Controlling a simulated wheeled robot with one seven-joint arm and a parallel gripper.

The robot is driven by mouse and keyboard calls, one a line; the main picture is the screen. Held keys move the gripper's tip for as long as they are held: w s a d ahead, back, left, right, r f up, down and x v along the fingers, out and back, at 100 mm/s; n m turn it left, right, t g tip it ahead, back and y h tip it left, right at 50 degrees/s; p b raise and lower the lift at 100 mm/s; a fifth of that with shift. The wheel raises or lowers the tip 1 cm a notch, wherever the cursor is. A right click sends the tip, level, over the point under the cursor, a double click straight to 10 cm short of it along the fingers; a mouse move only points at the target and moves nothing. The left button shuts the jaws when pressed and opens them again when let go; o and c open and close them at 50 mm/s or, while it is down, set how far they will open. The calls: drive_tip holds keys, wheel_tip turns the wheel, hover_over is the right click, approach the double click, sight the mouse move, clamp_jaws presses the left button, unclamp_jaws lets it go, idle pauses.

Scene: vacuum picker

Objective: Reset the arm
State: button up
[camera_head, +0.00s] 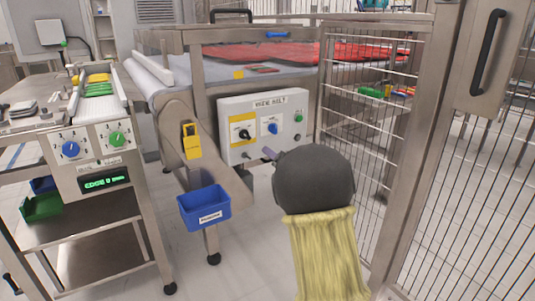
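A light control box (266,125) with a label on top is mounted on the front of the metal machine. It carries a black knob on a yellow plate (242,134), a blue knob on a white plate (271,127), and a green button (299,118) at the right. My arm, with a dark rounded end (314,180) and a yellow sleeve (328,255), rises in front of the box's lower right. A small grey-purple tip (269,153) shows at its left, near the box's lower edge; it may be part of my gripper. My fingers are otherwise hidden.
A wire mesh fence (365,110) and door frame (410,180) stand close at my right. A blue bin (204,208) and yellow holder (191,141) hang at the machine's left. A steel cart (90,180) with knobs stands farther left. Floor shows between them.

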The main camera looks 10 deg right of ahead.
drive_tip(key=s+a+f+m+g+h+p, duration=0.15)
drive_tip(key=s+m+g+p, duration=0.35)
drive_tip(key=s+m, duration=0.55)
drive_tip(key=s+a+f+m+g+h+p, duration=0.15)
drive_tip(key=s+m+g+p, duration=0.25)
drive_tip(key=s+m, duration=0.7)
drive_tip(key=s+a+f+m+g+h+p, duration=0.1)
drive_tip(key=s+a+m+g+h+p, duration=0.3)
drive_tip(key=s+m, duration=0.65)
wheel_tip(320, 180, up, 37)
drive_tip(key=s+d+n+g+y+p, duration=0.1)
drive_tip(key=s+p, duration=0.1)
drive_tip(key=p, duration=3.6)
drive_tip(key=shift+s+d+r+g+p, duration=0.15)
drive_tip(key=shift+s+g+p, duration=0.1)
drive_tip(key=shift+g+p, duration=0.05)
